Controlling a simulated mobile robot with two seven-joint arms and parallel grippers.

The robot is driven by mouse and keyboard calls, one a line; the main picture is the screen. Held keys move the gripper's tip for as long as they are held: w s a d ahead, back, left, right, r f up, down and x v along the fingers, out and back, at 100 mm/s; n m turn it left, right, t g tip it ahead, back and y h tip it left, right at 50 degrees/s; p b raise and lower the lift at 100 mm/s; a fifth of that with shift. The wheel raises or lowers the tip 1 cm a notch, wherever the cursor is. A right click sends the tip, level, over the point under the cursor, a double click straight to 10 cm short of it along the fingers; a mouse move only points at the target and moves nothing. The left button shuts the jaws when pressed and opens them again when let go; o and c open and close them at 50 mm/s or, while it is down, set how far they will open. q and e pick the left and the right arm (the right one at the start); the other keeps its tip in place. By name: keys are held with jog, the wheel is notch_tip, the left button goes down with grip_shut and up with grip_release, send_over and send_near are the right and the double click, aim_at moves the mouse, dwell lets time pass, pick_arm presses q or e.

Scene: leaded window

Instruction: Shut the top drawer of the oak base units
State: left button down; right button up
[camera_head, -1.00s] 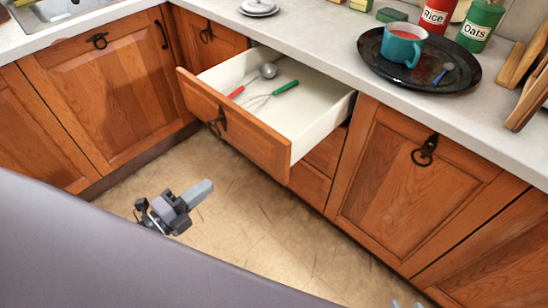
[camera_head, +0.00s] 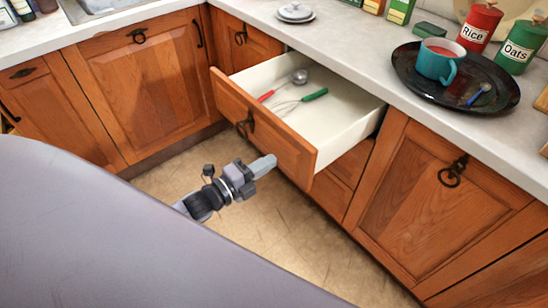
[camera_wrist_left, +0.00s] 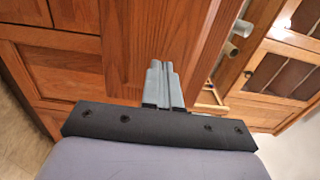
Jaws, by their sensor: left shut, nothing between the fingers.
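The top drawer (camera_head: 262,126) of the oak base units is pulled well out, its white inside showing, with a black ring handle (camera_head: 245,126) on its front. It holds a red-handled utensil (camera_head: 268,95), a metal ladle or spoon head (camera_head: 299,76) and a green-handled whisk (camera_head: 305,99). My left gripper (camera_head: 264,165) is just in front of and below the drawer front, fingers pointing at it; I cannot tell whether they touch. In the left wrist view the shut, empty fingers (camera_wrist_left: 163,84) lie against a view of oak panelling. My right gripper is not in view.
The worktop (camera_head: 350,45) above holds a dark round tray (camera_head: 406,84) with a teal mug (camera_head: 438,62), and red Rice (camera_head: 480,24) and green Oats (camera_head: 521,45) canisters. Closed oak doors flank the drawer. The tiled floor (camera_head: 290,225) below is clear.

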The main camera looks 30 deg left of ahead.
pick_arm(q)
jog(key=shift+x, duration=1.35)
jog(key=shift+w, duration=0.1)
